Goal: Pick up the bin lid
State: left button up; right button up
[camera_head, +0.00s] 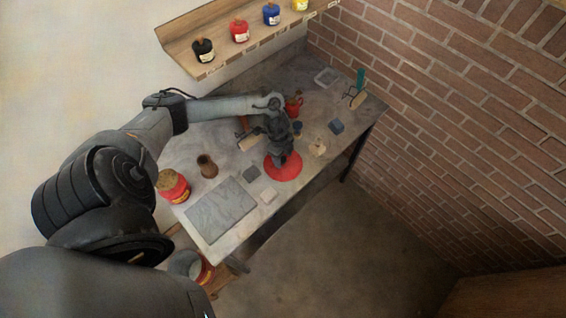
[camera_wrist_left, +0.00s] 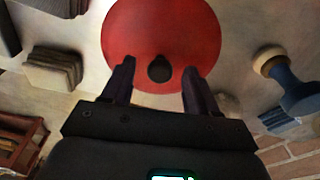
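The bin lid is a round red disc (camera_head: 285,172) lying flat near the front edge of the table. In the left wrist view the lid (camera_wrist_left: 160,28) fills the top middle, with a dark knob (camera_wrist_left: 160,69) on it. My left gripper (camera_head: 281,158) is over the lid. In the left wrist view my left gripper (camera_wrist_left: 159,66) is open, with one finger on each side of the knob. I see a gap between the knob and each finger. I cannot tell how far the fingertips are above the lid. My right gripper is not in view.
A grey slab (camera_head: 220,212) and a red can (camera_head: 173,186) are at the table's left. In the wrist view a blue-handled stamp (camera_wrist_left: 288,82) stands right of the lid and blocks (camera_wrist_left: 52,68) lie left. A shelf with paint pots (camera_head: 240,31) hangs behind.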

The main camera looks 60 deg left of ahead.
pick_arm(q)
grip_shut()
